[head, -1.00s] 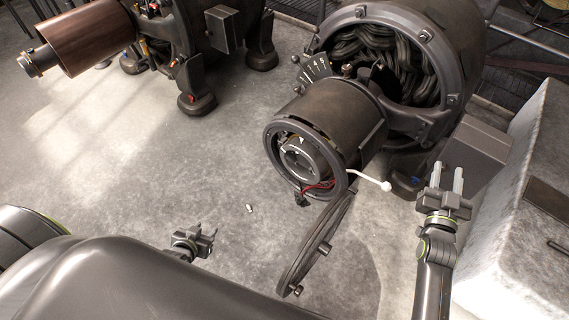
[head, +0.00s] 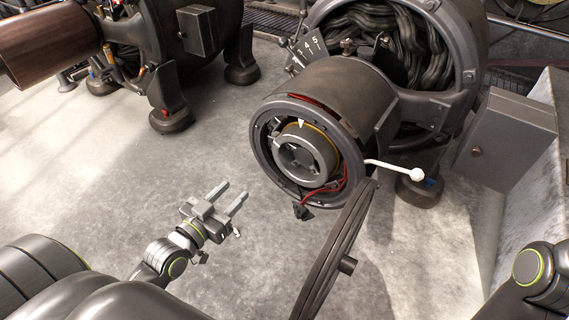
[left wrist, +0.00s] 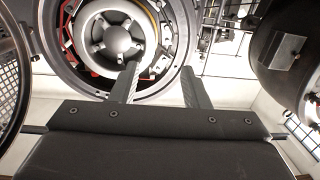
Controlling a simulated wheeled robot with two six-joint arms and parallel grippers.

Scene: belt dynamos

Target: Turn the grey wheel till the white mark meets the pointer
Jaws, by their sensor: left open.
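The grey wheel (head: 304,155) is a round hub with holes, set inside the dark ring-shaped housing at the end of the dynamo. It also shows in the left wrist view (left wrist: 112,32). A small white triangle (head: 301,124) sits at its top edge; I cannot tell whether it is the pointer or the mark. No other white mark can be made out clearly on the wheel. My left gripper (head: 231,193) is open and empty, left of the housing and apart from it. In the left wrist view its fingers (left wrist: 158,70) overlap the wheel's surround. My right gripper is outside the views.
A round cover (head: 342,255) stands swung open below the housing. A white-knobbed lever (head: 395,168) sticks out to the right. Red wires (head: 333,190) hang at the housing's lower edge. A grey box (head: 506,138) stands at right.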

